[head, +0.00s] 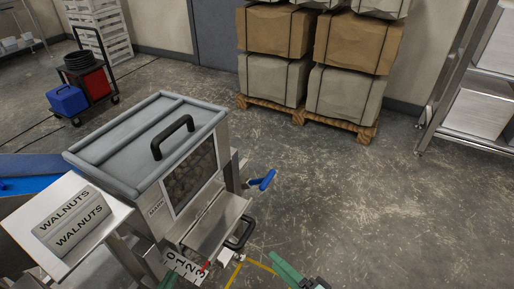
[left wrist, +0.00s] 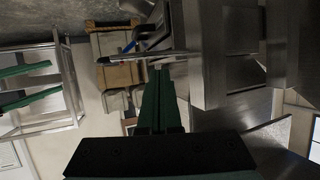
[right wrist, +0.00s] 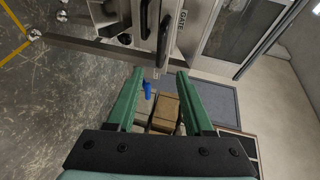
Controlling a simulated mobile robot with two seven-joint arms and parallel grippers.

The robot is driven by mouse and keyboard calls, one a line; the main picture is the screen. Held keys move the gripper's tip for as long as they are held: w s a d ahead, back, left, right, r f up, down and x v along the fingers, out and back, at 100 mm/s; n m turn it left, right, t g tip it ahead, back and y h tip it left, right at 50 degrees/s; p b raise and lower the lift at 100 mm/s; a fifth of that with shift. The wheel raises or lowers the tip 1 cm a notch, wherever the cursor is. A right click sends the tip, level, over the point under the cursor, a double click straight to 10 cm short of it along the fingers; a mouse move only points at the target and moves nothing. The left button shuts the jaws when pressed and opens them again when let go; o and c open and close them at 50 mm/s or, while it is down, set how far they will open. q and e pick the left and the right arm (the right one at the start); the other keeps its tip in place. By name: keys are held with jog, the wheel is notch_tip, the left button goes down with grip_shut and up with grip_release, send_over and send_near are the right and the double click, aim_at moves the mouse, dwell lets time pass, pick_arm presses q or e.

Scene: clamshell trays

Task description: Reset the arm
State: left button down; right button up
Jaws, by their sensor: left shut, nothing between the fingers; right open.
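My left gripper (left wrist: 158,75) is shut, its two green fingers side by side with nothing between them. In the head view only a green tip of it (head: 168,281) shows at the bottom edge, below the numbered scale. My right gripper (right wrist: 158,72) is open, its green fingers wide apart with nothing held. In the head view a green part of it (head: 284,270) shows at the bottom, right of the machine. The rest of both arms is mostly out of the head view.
A steel machine (head: 118,150) with a grey lid, black handles and a walnut-filled window stands left of centre. A blue handle (head: 263,181) sticks out at its right.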

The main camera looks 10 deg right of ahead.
pick_arm(q)
jog(key=s+a+r+n+g+y+p, duration=0.1)
jog(key=s+r+p, duration=0.5)
jog(key=p, duration=1.5)
jog(key=a+r+g, duration=0.1)
jog(key=g, duration=0.1)
jog(key=shift+s+n+g, duration=0.3)
jog(key=shift+s, duration=0.05)
pick_arm(e)
jog(key=s+d+r+n+g+h, duration=0.4)
jog(key=s+r+n, duration=0.4)
jog(key=n, duration=0.5)
jog(key=shift+d+r+h, duration=0.65)
jog(key=shift+d+h, duration=0.25)
jog(key=shift+d, duration=0.35)
pick_arm(q)
jog(key=shift+f, duration=0.1)
jog(key=shift+a, duration=0.15)
pick_arm(e)
jog(key=shift+g, duration=0.3)
